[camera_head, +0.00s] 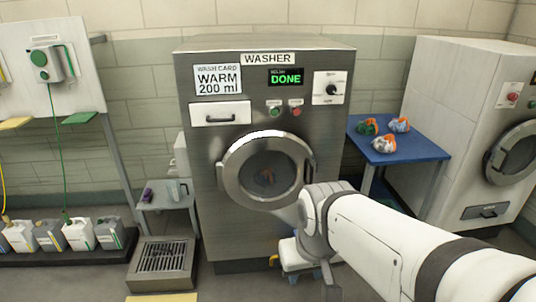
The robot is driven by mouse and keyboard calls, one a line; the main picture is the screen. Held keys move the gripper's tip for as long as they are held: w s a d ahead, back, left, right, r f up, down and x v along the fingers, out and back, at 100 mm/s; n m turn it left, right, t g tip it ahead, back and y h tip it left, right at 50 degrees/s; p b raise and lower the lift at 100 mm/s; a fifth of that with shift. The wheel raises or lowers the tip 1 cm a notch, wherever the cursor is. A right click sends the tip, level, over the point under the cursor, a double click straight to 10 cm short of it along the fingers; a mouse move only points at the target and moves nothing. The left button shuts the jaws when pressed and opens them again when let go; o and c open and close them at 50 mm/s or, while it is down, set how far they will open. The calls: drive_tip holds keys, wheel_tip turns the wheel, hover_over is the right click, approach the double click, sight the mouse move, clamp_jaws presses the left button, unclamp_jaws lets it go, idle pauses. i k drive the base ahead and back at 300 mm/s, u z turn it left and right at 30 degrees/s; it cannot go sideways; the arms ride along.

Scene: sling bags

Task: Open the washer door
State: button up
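The washer (225,185) is a grey metal machine with a "WASHER" label and a display reading "DONE". Its round door (237,186) has a wide metal ring and a dark window, and appears shut against the front. Coloured laundry shows dimly behind the glass. A dark handle (308,171) is at the door's right edge. My white arm reaches in from the lower right, and its end (290,213) is at the door's lower right, below the handle. My gripper's fingers cannot be made out there, and contact with the door cannot be told.
A blue table (425,151) with bundled bags stands right of the washer, beside a second white machine (435,100). At left are a small grey shelf (153,204), a floor drain box (160,262) and several jugs (80,236). Floor shows before the washer's left side.

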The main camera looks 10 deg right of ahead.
sight(229, 181)
drive_tip(key=u, duration=0.2)
drive_tip(key=i, duration=0.9)
drive_tip(key=z, duration=0.4)
